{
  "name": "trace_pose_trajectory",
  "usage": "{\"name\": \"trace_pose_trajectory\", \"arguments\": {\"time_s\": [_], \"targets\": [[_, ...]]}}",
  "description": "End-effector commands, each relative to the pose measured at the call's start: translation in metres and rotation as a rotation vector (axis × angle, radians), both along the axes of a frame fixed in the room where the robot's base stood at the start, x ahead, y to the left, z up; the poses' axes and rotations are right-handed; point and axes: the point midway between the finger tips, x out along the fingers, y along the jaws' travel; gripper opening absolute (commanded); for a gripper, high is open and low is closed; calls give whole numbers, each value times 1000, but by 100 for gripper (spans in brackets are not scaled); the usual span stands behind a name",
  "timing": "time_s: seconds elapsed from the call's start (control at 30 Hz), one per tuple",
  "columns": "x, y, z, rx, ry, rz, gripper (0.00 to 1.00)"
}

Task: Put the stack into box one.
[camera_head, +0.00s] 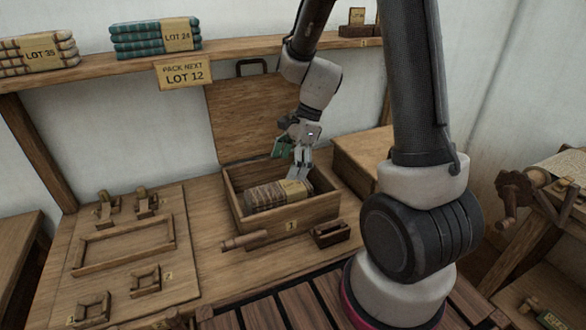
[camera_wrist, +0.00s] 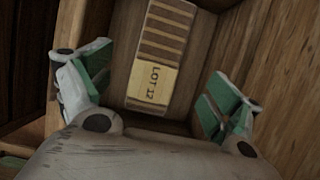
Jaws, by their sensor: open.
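Box one (camera_head: 288,223) is an open wooden box marked 1, its lid (camera_head: 250,114) raised behind it. The stack (camera_head: 264,194), brown striped with a tan label, lies inside the box. In the wrist view the stack (camera_wrist: 162,45) shows its label, LOT 12, and lies flat on the box floor. My gripper (camera_head: 293,160) is over the box, above the stack's right end. In the wrist view my gripper (camera_wrist: 158,100) has its green-padded fingers spread wide on either side of the stack, with nothing between them touching it.
A shelf (camera_head: 112,66) behind holds LOT 35 (camera_head: 40,54) and LOT 24 (camera_head: 155,37) stacks and a PACK NEXT LOT 12 sign (camera_head: 184,73). A closed wooden box (camera_head: 362,155) stands right of box one. Wooden frames (camera_head: 125,245) lie on the left.

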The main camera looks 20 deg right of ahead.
Motion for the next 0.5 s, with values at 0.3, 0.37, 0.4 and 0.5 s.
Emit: {"name": "trace_pose_trajectory", "arguments": {"time_s": [0.3, 0.37, 0.4, 0.5], "targets": [[-22, -15, 58, -51, -154, 250, 91], [-37, -23, 83, -89, -232, 386, 91], [-49, -29, 100, -119, -283, 486, 91], [-81, -45, 136, -209, -401, 731, 91]]}}
